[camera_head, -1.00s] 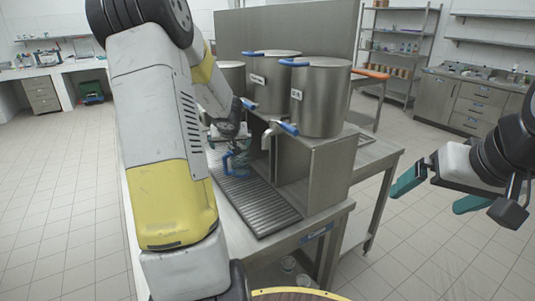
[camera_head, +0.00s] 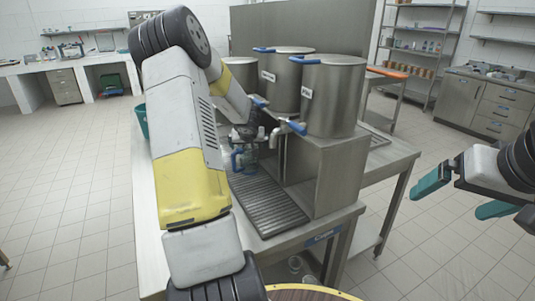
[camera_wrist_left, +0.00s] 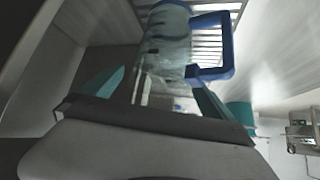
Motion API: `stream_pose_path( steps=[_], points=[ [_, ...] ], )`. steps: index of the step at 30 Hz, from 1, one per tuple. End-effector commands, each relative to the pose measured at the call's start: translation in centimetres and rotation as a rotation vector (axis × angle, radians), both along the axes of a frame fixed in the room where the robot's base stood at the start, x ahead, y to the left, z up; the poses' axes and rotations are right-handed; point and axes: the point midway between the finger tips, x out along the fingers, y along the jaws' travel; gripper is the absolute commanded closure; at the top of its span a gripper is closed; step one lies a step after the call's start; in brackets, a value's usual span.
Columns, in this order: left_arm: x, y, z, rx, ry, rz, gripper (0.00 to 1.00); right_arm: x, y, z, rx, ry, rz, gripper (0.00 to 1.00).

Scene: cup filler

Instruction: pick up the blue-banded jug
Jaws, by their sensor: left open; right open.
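The jug (camera_head: 243,158) is clear with a blue handle and stands at the back of the ribbed drip tray, partly hidden by my left arm in the head view. In the left wrist view the jug (camera_wrist_left: 167,45) lies between the two teal fingers, its blue handle on the right. My left gripper (camera_wrist_left: 157,80) is open around the lower part of the jug in that picture; contact cannot be told. My right gripper (camera_head: 450,198) is open and empty, off to the right of the counter.
Steel urns (camera_head: 332,95) with blue-handled taps stand on a steel stand (camera_head: 333,175) beside the drip tray (camera_head: 268,205). The taps reach out close to my left gripper. A teal bin (camera_head: 141,120) is at the counter's left edge. The floor at left is free.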

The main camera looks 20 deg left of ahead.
Motion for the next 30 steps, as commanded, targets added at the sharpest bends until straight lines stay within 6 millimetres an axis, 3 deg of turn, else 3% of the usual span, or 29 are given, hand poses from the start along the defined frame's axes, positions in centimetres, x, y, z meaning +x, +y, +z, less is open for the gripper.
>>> stream_pose_path(
  steps=[5, 20, 30],
  points=[
    [0.02, -0.01, 0.03, 0.000, -0.001, 0.000, 0.00, 0.00, 0.00, 0.00, 0.000, 0.000, 0.000, 0.02],
    [-0.01, -0.02, 0.03, 0.000, 0.000, 0.000, 0.96, 0.00, 0.00, 0.01, 0.000, 0.000, 0.000, 0.02],
    [0.06, -0.02, 0.30, 0.003, -0.002, -0.001, 0.96, 0.00, 0.00, 0.00, 0.000, 0.000, 0.000, 0.02]
  ],
)
